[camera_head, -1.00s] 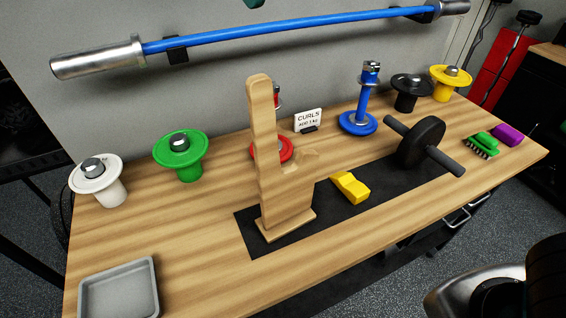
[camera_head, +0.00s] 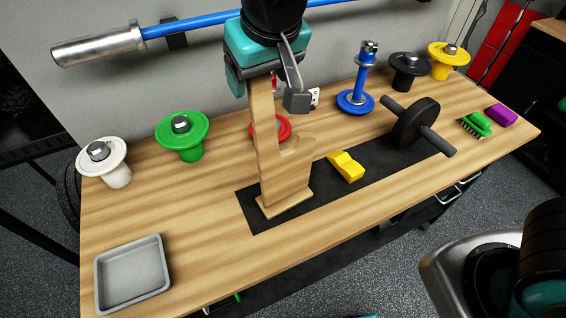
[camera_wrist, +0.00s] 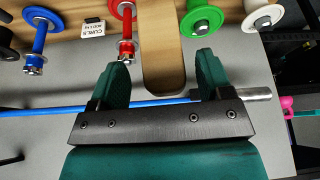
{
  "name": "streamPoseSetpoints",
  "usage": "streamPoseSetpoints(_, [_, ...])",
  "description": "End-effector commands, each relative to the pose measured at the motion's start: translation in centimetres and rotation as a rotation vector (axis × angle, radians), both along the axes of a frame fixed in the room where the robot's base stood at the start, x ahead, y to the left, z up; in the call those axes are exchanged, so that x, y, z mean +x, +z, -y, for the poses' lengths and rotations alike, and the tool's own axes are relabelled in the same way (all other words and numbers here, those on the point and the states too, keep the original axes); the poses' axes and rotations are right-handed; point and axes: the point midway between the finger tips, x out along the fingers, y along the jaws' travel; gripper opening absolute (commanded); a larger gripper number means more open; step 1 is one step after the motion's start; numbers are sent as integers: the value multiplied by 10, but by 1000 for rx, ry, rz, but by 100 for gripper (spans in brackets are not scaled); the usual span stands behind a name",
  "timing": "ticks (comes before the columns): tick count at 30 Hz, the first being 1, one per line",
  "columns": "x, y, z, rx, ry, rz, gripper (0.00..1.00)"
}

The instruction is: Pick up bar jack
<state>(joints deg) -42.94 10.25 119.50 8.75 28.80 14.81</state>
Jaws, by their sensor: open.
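The bar jack is a tall pale wooden upright (camera_head: 267,150) with a flat foot and a short hooked side arm. It stands upright on a black mat (camera_head: 236,195) in the head view. My gripper (camera_head: 268,95) is open at the top of the post, coming from above and behind. In the wrist view, the wooden post (camera_wrist: 162,35) lies between the two green fingers of my gripper (camera_wrist: 163,62), with a visible gap on each side. The head view hides the post's very top behind the gripper.
A red spool (camera_head: 284,128) stands close behind the jack. A yellow block (camera_head: 347,167) and a black wheel with handles (camera_head: 416,122) are to the right. A blue barbell (camera_head: 196,31) hangs on the wall behind. A grey tray (camera_head: 103,282) sits at front left; nearby wood is clear.

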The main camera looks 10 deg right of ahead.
Motion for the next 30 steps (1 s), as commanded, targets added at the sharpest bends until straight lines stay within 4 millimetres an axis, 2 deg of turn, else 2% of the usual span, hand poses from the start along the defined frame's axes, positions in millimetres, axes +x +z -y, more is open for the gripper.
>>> streamPoseSetpoints(4, [4,-12,-1,-1,0,-1,72])
streamPoseSetpoints(11, [5,-14,-2,0,0,1,72])
streamPoseSetpoints(20, [5,-13,-2,0,0,1,3])
streamPoseSetpoints(21, [5,-13,-2,0,0,1,0])
streamPoseSetpoints(30, [5,-12,-2,2,0,5,0])
